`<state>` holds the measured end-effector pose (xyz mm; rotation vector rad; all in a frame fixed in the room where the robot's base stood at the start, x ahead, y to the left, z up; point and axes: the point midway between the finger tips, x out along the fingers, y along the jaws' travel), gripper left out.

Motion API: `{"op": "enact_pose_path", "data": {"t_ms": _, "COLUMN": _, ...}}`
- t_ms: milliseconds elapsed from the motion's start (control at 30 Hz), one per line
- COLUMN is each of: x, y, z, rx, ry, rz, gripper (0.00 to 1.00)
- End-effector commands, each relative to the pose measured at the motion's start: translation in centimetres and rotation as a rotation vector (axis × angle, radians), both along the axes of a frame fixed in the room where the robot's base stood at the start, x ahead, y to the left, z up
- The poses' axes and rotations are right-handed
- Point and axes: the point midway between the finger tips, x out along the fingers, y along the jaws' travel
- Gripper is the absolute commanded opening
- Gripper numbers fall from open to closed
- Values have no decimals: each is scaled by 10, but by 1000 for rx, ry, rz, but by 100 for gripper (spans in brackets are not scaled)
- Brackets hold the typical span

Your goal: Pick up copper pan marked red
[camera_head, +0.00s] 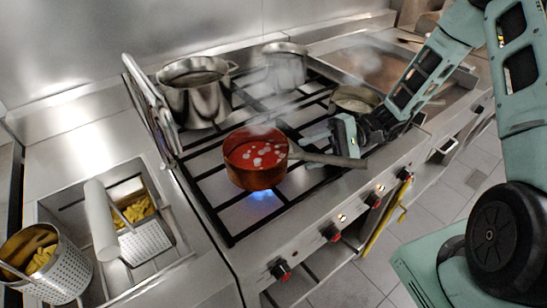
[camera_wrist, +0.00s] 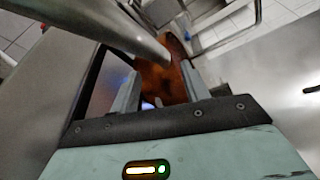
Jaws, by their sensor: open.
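The copper pan (camera_head: 256,178) with red contents and pale pieces sits on a front burner of the stove over a blue flame. Its grey handle (camera_head: 325,158) reaches right toward the stove's front edge. My gripper (camera_head: 318,136) is open and empty, just behind the handle and right of the pan. In the wrist view, the copper side (camera_wrist: 160,82) shows beyond the open fingers. The handle (camera_wrist: 110,28) crosses from the upper left; I cannot tell whether it touches a finger.
Steel pots (camera_head: 195,98) and (camera_head: 285,68) stand on the rear burners. Another pan (camera_head: 355,100) is behind my gripper, partly hidden. A fryer (camera_head: 165,252) with baskets is at left. Knobs (camera_head: 331,233) line the stove front, with a yellow cloth (camera_head: 385,222) hanging there.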

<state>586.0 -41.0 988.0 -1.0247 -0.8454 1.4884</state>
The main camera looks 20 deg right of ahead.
Motion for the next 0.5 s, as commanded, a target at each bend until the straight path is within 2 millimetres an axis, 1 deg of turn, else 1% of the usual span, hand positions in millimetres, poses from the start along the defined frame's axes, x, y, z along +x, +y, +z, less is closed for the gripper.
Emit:
{"op": "enact_pose_path", "data": {"t_ms": 33, "x": -2, "y": 8, "z": 5, "rx": 1, "ry": 3, "rz": 5, "gripper": 46}}
{"op": "enact_pose_path", "data": {"t_ms": 133, "x": -3, "y": 24, "z": 8, "rx": 1, "ry": 3, "rz": 6, "gripper": 46}}
{"op": "enact_pose_path", "data": {"t_ms": 233, "x": -3, "y": 37, "z": 3, "rx": 0, "ry": 3, "rz": 4, "gripper": 46}}
{"op": "enact_pose_path", "data": {"t_ms": 333, "x": -3, "y": 44, "z": 1, "rx": 0, "ry": 2, "rz": 3, "gripper": 46}}
{"op": "enact_pose_path", "data": {"t_ms": 500, "x": -3, "y": 45, "z": 0, "rx": -1, "ry": 0, "rz": 1, "gripper": 46}}
